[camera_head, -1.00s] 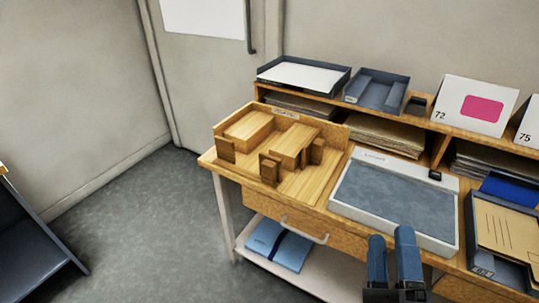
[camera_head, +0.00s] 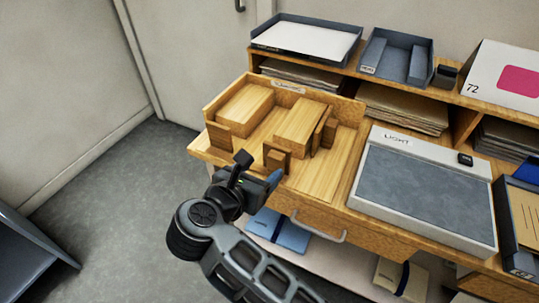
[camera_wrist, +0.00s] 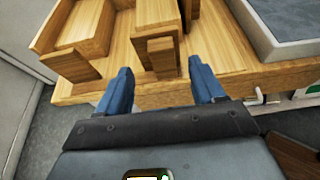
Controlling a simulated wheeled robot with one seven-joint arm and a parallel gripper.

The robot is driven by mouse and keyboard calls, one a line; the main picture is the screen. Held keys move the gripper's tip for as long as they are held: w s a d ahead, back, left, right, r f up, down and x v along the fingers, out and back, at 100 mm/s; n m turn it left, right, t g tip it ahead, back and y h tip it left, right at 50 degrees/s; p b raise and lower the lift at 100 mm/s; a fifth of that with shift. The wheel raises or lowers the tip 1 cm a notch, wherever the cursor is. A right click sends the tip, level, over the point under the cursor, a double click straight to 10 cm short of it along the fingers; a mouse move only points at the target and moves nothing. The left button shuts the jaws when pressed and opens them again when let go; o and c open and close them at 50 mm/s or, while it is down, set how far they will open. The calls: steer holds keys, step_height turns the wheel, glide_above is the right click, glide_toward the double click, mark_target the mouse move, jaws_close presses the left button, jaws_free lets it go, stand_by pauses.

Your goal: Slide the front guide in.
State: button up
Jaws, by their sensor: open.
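A wooden jig (camera_head: 339,165) with low back walls sits on the left end of the bench. A small wooden block with an upright face, which looks like the front guide (camera_head: 277,157), stands near the jig's front edge; it also shows in the wrist view (camera_wrist: 160,54). My gripper (camera_head: 258,172) is at the jig's front edge, close to this block. In the wrist view its blue fingers (camera_wrist: 160,76) are apart, with the block ahead of the gap between them. I cannot tell whether they touch it.
Larger wooden blocks (camera_head: 244,104) and a thin side guide (camera_head: 329,133) stand behind and beside it. A light box (camera_head: 430,185) is to the right. A drawer handle (camera_head: 318,230) sticks out below. Bare jig floor lies right of the block.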

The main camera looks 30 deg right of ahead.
mark_target(274, 160)
steer(key=x, duration=0.6)
steer(key=shift+w+d+p, duration=0.1)
steer(key=shift+d+p, duration=0.1)
steer(key=shift+p, duration=0.15)
steer(key=shift+c, duration=0.4)
jaws_close()
